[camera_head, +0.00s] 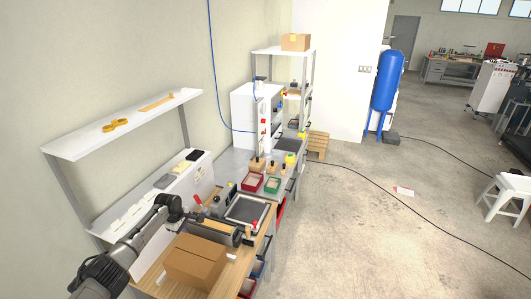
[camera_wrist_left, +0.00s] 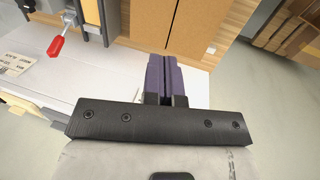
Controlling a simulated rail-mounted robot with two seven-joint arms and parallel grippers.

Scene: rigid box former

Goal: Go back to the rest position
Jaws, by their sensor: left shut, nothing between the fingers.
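My left arm comes in from the lower left in the head view and reaches over the near workbench (camera_head: 152,281). Brown panels with a narrow seam (camera_wrist_left: 172,22) show beyond the fingertips. My right gripper is in neither view.
A red-handled clamp (camera_wrist_left: 60,40) stands at the left in the wrist view. A wall shelf (camera_head: 90,137) holds yellow items above the bench. Red (camera_head: 251,182) and green (camera_head: 272,185) trays sit farther along. Open concrete floor (camera_head: 370,230) lies to the right.

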